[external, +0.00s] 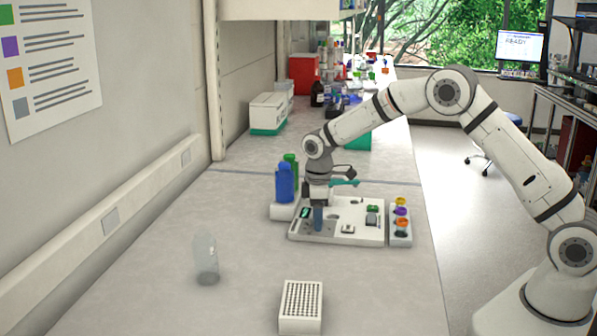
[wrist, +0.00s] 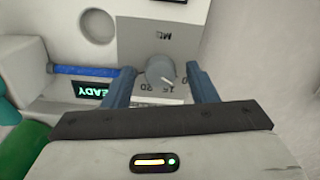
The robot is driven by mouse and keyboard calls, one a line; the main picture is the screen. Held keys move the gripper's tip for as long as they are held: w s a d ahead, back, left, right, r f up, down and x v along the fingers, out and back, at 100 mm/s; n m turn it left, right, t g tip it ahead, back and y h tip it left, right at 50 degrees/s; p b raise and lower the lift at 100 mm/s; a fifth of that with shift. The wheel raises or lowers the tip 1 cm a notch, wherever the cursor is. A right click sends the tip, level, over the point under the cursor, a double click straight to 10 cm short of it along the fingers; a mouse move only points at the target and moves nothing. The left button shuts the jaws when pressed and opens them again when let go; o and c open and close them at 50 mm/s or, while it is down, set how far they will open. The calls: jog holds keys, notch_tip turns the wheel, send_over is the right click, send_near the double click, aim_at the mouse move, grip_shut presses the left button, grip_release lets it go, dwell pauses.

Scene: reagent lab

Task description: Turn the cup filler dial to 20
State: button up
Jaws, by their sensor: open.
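The cup filler dial (wrist: 160,70) is a round grey knob on a grey plate (wrist: 136,40) marked "ML", in the wrist view. A light pointer line on it points to the lower right. Printed numbers below it are partly covered; "15" seems readable. My gripper (wrist: 161,76) is open, with one blue finger on each side of the dial; I cannot tell whether they touch it. A small display (wrist: 91,90) left of the fingers reads "READY". In the external view my gripper (external: 318,218) points down over the white device panel (external: 335,236), and the dial is hidden.
Blue (external: 285,184) and green bottles stand behind the panel's left side. A rack with coloured caps (external: 401,239) is at its right.

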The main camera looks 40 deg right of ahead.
jog(key=shift+c, duration=0.2)
jog(key=c, duration=0.9)
